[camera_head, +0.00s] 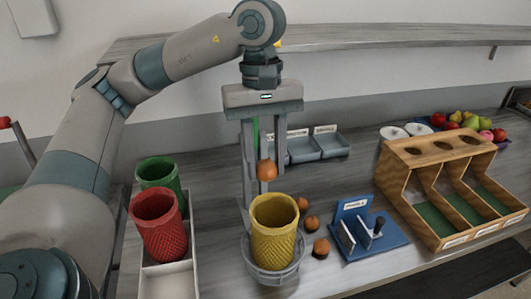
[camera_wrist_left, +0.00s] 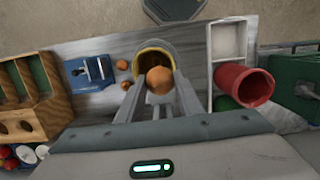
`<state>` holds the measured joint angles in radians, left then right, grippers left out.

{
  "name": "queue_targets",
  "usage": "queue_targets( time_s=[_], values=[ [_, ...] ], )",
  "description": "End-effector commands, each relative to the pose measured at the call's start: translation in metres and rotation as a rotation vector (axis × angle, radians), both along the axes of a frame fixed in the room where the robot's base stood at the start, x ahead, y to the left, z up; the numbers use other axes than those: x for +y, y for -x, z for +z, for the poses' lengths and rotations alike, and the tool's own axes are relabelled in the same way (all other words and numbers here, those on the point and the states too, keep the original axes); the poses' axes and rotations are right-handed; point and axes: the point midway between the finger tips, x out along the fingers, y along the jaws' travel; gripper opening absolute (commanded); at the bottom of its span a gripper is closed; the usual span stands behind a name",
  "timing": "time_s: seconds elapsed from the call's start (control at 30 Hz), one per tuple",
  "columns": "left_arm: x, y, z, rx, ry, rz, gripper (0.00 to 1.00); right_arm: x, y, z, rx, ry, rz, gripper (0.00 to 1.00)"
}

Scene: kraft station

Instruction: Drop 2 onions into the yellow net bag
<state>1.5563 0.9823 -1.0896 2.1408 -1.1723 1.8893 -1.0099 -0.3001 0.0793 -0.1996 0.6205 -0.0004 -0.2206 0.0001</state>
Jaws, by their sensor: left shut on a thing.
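My left gripper (camera_head: 266,170) is shut on an orange-brown onion (camera_head: 267,170) and holds it above the yellow net bag (camera_head: 273,238). The bag stands upright with its mouth open, in a round grey holder (camera_head: 280,277). In the left wrist view the held onion (camera_wrist_left: 159,79) sits between the fingers, in front of the mouth of the bag (camera_wrist_left: 150,51). Several loose onions (camera_head: 311,223) lie on the counter just right of the bag. I cannot see what is inside the bag. My right gripper is not in view.
A red net bag (camera_head: 159,226) and a green one (camera_head: 158,175) stand at left by a white tray (camera_head: 167,283). A blue stand (camera_head: 352,213) and a wooden bin (camera_head: 408,200) are at right. Grey trays (camera_head: 333,145) and fruit (camera_head: 455,122) lie behind.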

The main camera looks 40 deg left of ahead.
Motion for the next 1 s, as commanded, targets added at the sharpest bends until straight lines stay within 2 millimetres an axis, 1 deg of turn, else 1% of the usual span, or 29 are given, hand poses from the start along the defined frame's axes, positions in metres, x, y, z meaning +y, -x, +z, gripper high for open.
queue_targets(
  time_s=[0.03,0.2,0.5,0.53,0.57,0.6,1.0],
  values=[
    [0.0,0.0001,-0.0049,0.0,0.0,0.0,0.12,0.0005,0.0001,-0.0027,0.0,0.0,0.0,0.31],
    [0.0001,-0.0001,-0.0111,-0.001,0.0,0.0,0.12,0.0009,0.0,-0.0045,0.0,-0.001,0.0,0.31],
    [0.0,-0.0001,-0.0117,-0.001,0.0,0.0,0.12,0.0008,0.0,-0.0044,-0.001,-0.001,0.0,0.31],
    [0.0,-0.0001,-0.0117,-0.001,0.0,0.0,0.38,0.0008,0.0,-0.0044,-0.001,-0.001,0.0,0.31],
    [0.0,-0.0001,-0.0117,-0.001,0.0,0.0,0.45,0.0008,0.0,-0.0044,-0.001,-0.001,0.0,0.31],
    [0.0,-0.0001,-0.0117,-0.001,0.0,0.0,0.55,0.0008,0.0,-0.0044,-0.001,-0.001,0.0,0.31],
    [0.0001,-0.0005,-0.0099,-0.001,0.001,0.0,0.55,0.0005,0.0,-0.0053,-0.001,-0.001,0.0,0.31]
  ],
)
